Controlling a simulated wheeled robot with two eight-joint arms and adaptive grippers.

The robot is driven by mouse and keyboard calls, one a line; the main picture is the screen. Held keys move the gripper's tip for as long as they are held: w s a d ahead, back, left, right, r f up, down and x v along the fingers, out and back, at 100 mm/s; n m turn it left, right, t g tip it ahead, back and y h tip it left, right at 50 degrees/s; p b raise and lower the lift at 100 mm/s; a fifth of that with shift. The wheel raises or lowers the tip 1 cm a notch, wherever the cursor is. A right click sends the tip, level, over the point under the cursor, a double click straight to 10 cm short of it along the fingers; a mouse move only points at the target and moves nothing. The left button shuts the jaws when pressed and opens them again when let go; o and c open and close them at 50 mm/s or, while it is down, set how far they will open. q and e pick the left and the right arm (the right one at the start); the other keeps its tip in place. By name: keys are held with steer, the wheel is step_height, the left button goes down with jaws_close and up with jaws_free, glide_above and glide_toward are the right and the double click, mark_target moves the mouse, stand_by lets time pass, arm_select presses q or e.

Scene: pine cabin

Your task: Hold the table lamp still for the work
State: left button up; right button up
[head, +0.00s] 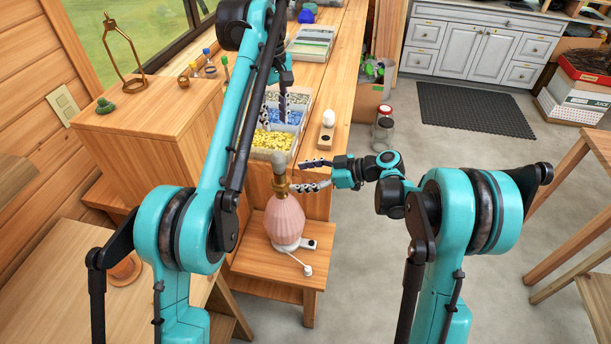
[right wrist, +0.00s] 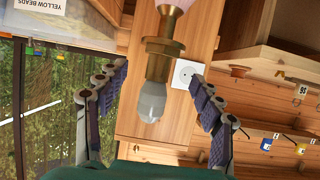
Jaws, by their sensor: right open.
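The table lamp (head: 284,218) has a pink ribbed body, a brass socket and a bulb on top. It stands upright on a low wooden step in the head view. My right gripper (head: 301,176) is open and level with the brass socket, its fingers pointing at it. In the right wrist view the lamp's brass socket (right wrist: 158,62) and bulb (right wrist: 151,102) hang upside down between the spread fingers (right wrist: 158,95), with gaps on both sides. My left gripper (head: 273,110) is above the bead tray, its fingers apart and seemingly empty; my own arm partly covers it.
The bead tray (head: 290,143) holds yellow, blue and pale beads on the bench. A white bulb (head: 328,120) stands at the bench edge. A brass frame (head: 125,55) stands on the wooden cabinet at left. A cord with white plug (head: 307,270) lies before the lamp.

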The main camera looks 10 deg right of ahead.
mark_target(286, 178)
steer(key=x, duration=0.7)
jaws_close()
stand_by(0.4)
